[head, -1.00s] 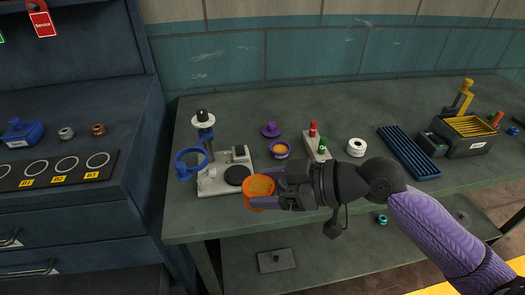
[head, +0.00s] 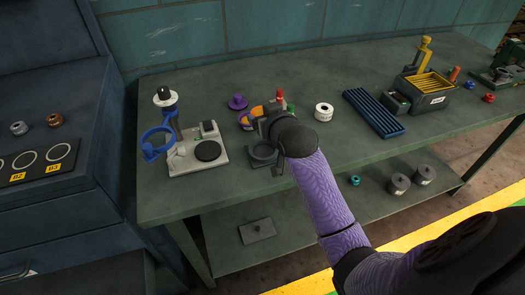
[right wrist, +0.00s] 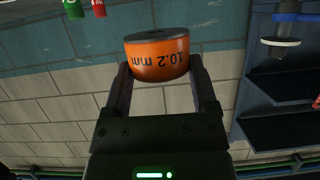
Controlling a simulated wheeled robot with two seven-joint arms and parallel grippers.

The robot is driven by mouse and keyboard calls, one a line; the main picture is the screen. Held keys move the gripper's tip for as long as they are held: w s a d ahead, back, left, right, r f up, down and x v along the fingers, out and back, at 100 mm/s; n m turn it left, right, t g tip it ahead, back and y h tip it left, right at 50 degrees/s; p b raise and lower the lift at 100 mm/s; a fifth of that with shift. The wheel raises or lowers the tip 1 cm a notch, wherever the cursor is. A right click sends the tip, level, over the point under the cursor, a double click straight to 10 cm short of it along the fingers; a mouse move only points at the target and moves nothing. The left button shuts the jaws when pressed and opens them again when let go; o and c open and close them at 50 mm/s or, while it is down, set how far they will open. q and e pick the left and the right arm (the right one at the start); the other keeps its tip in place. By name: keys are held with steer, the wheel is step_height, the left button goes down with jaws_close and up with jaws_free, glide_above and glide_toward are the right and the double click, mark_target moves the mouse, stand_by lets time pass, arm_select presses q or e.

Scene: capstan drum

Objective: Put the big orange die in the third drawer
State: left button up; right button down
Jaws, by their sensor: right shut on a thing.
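In the right wrist view the orange die (right wrist: 157,58), a short cylinder marked "10.2 mm", sits between the two fingers of my right gripper (right wrist: 158,85), which is shut on it. In the head view my right gripper (head: 264,124) is over the bench, and a bit of the orange die (head: 256,111) shows past it; the rest is hidden by my wrist. The blue drawer cabinet (head: 85,185) stands at the left, with a drawer handle (head: 18,271) at the lower left edge. I cannot tell which drawer is the third. My left gripper is not in view.
On the bench (head: 225,190) stand a white stand with a blue ring (head: 195,158), a purple knob (head: 238,102), a white roll (head: 324,112), a blue ribbed tray (head: 373,112) and a box with yellow slats (head: 432,88). Small rings lie on the cabinet top. The bench's front left is clear.

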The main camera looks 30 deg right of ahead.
mark_target(265, 157)
step_height(265, 157, down, 9)
steer(key=b, duration=0.3)
steer(key=shift+f, duration=0.2)
steer(key=shift+f, duration=0.15)
jaws_free()
steer(key=shift+f+b, duration=0.1)
steer(key=shift+b, duration=0.2)
